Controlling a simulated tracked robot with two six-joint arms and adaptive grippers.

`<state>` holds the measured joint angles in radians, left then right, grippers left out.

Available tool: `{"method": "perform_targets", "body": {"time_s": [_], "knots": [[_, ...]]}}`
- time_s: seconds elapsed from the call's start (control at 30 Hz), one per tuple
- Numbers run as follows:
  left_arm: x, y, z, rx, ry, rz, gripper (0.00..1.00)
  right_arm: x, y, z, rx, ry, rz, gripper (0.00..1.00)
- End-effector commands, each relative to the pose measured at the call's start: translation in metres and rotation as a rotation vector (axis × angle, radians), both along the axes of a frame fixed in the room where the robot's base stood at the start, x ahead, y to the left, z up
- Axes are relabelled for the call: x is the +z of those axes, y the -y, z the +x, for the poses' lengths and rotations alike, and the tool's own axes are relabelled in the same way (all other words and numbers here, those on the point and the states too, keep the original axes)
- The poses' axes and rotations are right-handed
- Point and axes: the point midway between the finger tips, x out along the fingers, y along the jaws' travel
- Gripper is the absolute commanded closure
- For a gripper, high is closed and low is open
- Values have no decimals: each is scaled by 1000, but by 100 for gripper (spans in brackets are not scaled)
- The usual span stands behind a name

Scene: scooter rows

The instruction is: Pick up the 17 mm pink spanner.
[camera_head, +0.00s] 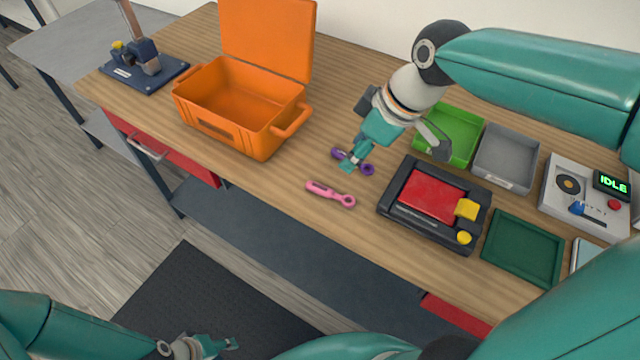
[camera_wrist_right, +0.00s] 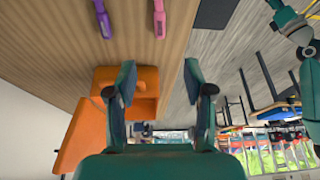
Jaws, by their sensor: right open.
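The pink spanner (camera_head: 331,194) lies flat on the wooden workbench, near its front edge. It also shows at the top of the right wrist view (camera_wrist_right: 160,18). My right gripper (camera_head: 354,158) is open and empty, with its fingertips pointing down. In the head view it overlaps a purple spanner (camera_head: 366,169), behind the pink one. In the right wrist view both spanners lie beyond the spread fingers (camera_wrist_right: 160,85), not between them. No size marking is readable. My left gripper (camera_head: 212,345) is low at the bottom, over the floor and away from the bench; its finger opening is unclear.
An open orange case (camera_head: 240,130) stands left of the spanners. A black and red device (camera_head: 432,200) sits close on the right. Green (camera_head: 450,135) and grey (camera_head: 505,158) bins stand behind it. A dark green tray (camera_head: 522,248) lies further right. Bare wood surrounds the pink spanner.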

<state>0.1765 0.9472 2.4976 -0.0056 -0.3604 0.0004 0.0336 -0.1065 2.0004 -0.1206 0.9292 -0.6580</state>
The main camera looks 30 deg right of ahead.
Motion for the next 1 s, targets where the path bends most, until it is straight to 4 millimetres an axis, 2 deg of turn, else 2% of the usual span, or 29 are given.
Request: {"method": "perform_targets", "body": {"time_s": [0.4,0.5,0.77,1.0], "knots": [[1,0,0,0,-1,0,60,-77,-15,22,-7,-8,2,48],[2,0,0,0,-1,0,60,-90,-18,27,-10,-5,0,48],[3,0,0,0,-1,0,60,-105,-21,33,-12,-3,1,48],[11,0,0,0,-1,0,60,-132,-28,45,-11,-7,1,48]]}}
